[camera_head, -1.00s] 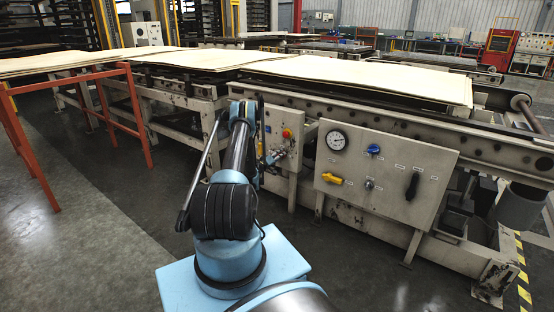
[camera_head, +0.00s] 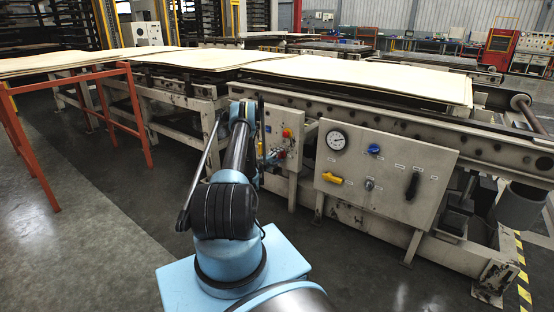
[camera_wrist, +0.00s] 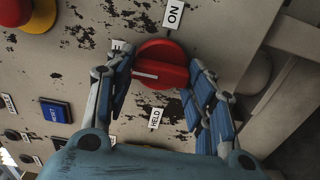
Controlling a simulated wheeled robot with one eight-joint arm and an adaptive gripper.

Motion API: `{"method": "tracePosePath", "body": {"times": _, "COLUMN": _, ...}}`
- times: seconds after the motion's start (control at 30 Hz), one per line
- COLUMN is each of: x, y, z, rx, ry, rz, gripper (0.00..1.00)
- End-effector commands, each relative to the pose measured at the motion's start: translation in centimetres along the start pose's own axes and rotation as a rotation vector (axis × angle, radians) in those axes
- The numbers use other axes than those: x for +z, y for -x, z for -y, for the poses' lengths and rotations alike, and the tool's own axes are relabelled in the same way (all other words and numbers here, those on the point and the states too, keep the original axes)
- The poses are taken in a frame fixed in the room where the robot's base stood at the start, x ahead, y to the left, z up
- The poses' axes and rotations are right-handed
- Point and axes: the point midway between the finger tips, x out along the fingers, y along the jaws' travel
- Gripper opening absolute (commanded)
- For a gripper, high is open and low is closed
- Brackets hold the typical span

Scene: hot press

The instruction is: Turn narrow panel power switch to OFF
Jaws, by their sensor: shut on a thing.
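The narrow panel (camera_head: 271,120) stands just beyond my arm in the head view. Its round red switch knob (camera_wrist: 172,52) shows in the wrist view, with a white pointer line aimed to the left. My gripper (camera_wrist: 160,82) is shut on the knob, with one finger at its left side and one at its right. An ON label (camera_wrist: 173,14) lies above the knob and a HELD label (camera_wrist: 155,118) below it. A third label (camera_wrist: 117,45) at the upper left is partly hidden by the left finger. In the head view my gripper (camera_head: 271,158) is small at the panel.
A red button on a yellow collar (camera_wrist: 40,17) and a blue button (camera_wrist: 56,110) sit left of the knob. A wider panel (camera_head: 390,165) with a gauge, yellow handle and black lever stands to the right. An orange frame (camera_head: 130,95) is at left. Grey floor is clear between.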

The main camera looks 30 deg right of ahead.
Motion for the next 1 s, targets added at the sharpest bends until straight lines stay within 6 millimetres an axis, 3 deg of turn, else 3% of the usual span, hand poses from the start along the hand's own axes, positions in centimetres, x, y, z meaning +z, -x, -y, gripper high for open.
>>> {"method": "tracePosePath", "body": {"times": 0.53, "x": 0.28, "y": -0.01, "z": 0.18, "rx": -0.002, "ry": 0.022, "rz": 0.005, "gripper": 0.26}}
{"method": "tracePosePath", "body": {"times": 0.57, "x": 0.28, "y": -0.01, "z": 0.18, "rx": -0.002, "ry": 0.022, "rz": 0.005, "gripper": 0.54}}
{"method": "tracePosePath", "body": {"times": 0.63, "x": 0.24, "y": 0.00, "z": 0.16, "rx": -0.001, "ry": 0.022, "rz": 0.004, "gripper": 0.70}}
{"method": "tracePosePath", "body": {"times": 1.0, "x": 0.04, "y": 0.17, "z": 0.08, "rx": -0.001, "ry": 0.023, "rz": 0.001, "gripper": 0.70}}
